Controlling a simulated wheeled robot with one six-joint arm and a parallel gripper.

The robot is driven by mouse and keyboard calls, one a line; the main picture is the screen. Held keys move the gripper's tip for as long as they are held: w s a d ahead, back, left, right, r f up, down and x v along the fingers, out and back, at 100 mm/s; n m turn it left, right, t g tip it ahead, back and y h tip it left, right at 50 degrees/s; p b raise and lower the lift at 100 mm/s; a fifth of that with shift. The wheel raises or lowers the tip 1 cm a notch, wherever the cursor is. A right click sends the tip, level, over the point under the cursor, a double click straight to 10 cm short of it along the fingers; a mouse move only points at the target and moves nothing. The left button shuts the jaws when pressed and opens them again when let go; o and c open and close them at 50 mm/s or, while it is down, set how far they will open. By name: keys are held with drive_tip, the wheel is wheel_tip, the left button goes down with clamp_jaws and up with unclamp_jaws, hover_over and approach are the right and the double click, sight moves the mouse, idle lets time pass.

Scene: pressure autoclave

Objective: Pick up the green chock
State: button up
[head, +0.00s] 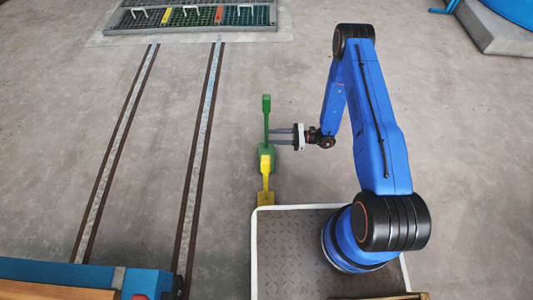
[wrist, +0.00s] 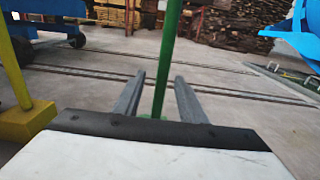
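The green chock (head: 266,122) stands on the floor in the head view, its tall handle upright from a wedge-like base. In the wrist view its green handle (wrist: 167,60) rises between the two fingers. My gripper (head: 272,136) is level at the handle, reaching it from the right, with a finger on either side. In the wrist view my gripper (wrist: 157,90) shows clear gaps between the fingers and the handle, so it is open. The lower base of the chock is mostly hidden in the wrist view.
A yellow chock (head: 266,180) stands close in front of the green one; it is at the left in the wrist view (wrist: 25,118). Rails (head: 200,150) run along the floor at left. A grated rack (head: 190,17) lies at the back. Floor left of the chocks is clear.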

drive_tip(key=a, duration=0.7)
drive_tip(key=shift+w+a, duration=0.25)
drive_tip(key=shift+w, duration=0.1)
clamp_jaws()
drive_tip(key=shift+r, duration=0.1)
idle(1.2)
